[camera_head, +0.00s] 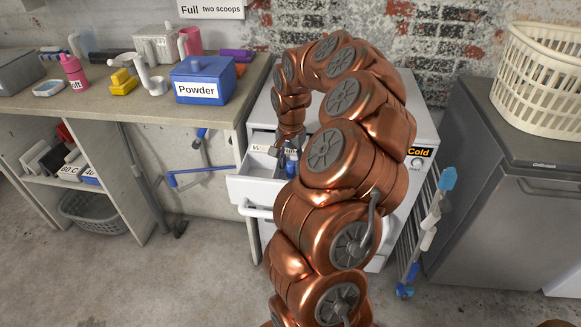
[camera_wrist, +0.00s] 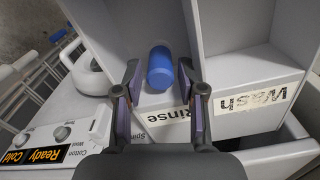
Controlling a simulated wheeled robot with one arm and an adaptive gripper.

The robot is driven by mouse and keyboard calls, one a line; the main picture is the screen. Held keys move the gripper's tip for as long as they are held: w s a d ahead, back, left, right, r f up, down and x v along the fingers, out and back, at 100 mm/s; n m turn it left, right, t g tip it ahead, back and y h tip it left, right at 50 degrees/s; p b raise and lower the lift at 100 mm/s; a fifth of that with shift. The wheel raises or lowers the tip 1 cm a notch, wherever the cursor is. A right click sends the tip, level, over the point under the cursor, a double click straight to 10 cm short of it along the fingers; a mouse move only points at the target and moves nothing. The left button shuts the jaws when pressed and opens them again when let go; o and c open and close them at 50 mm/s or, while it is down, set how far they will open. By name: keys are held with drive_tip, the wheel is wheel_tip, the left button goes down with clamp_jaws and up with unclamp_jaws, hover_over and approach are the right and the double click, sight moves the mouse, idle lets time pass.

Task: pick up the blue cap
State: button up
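The blue cap (camera_wrist: 159,68) is a short rounded cylinder in the open white drawer's compartment marked "Rinse" (camera_wrist: 176,123). In the head view, a small blue piece of the cap (camera_head: 291,165) shows in the drawer beside my arm. My gripper (camera_wrist: 159,72) is open in the wrist view, with one dark finger to each side of the cap. I see gaps between the fingers and the cap, and cannot tell how far below the fingertips it lies. In the head view my gripper (camera_head: 287,148) is over the drawer, partly hidden by my arm.
The drawer (camera_head: 258,190) sticks out of the white washing machine (camera_head: 424,122). A divider separates the "Rinse" side from the "Wash" compartment (camera_wrist: 245,60). A blue "Powder" box (camera_head: 205,68) stands on the counter at left. A grey appliance with a basket (camera_head: 540,85) is at right.

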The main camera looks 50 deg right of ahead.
sight(291, 163)
drive_tip(key=shift+f, duration=0.4)
drive_tip(key=c, duration=0.6)
drive_tip(key=shift+r, duration=0.1)
wheel_tip(291, 163, up, 10)
drive_tip(key=shift+f+b, duration=0.1)
drive_tip(key=shift+b, duration=0.35)
drive_tip(key=shift+b, duration=0.35)
idle(0.3)
